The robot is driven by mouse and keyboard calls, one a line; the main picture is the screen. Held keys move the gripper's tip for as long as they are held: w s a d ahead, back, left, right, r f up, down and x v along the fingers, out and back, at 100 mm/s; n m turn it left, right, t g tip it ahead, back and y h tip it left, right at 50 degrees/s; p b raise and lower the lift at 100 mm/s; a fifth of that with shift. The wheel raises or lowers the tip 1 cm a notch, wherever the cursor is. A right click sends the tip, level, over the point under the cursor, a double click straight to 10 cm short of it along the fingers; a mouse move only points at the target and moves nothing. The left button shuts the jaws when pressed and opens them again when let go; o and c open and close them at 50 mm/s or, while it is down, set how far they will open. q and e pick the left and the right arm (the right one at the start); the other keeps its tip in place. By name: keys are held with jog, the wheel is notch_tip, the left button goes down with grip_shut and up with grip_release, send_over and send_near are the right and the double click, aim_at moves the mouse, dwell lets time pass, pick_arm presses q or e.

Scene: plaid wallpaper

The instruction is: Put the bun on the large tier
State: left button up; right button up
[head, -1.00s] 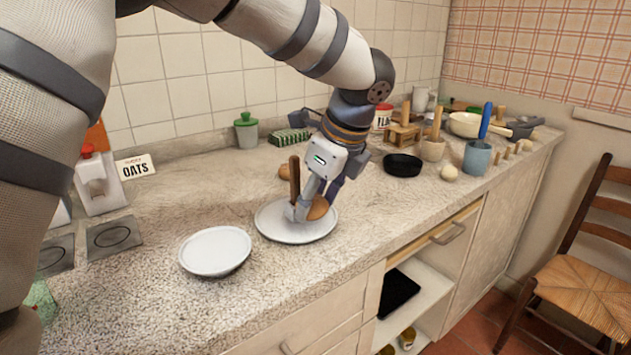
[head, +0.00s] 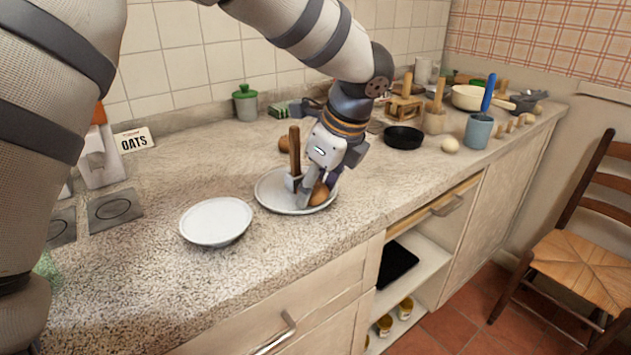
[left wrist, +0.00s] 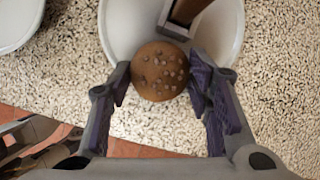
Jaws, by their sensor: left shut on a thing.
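The bun (left wrist: 160,71), round and brown with darker bits on top, is between the fingers of my left gripper (left wrist: 160,80) in the left wrist view. Both fingers close on its sides. In the head view the bun (head: 320,194) is low over the right part of a white round plate (head: 268,201) with an upright brown handle (head: 294,152). I cannot tell whether the bun touches this plate. My left gripper (head: 313,192) partly hides the bun and the plate in the head view. My right gripper is not in view.
Another white dish (head: 215,221) stands left of the handled plate. A round brown item (head: 285,143) lies behind it. A black bowl (head: 403,137), a pale ball (head: 450,145) and a blue cup (head: 479,131) are to the right. The counter's front left is clear.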

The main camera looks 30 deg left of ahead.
pick_arm(q)
jog(key=shift+f, duration=0.3)
jog(key=o, duration=1.3)
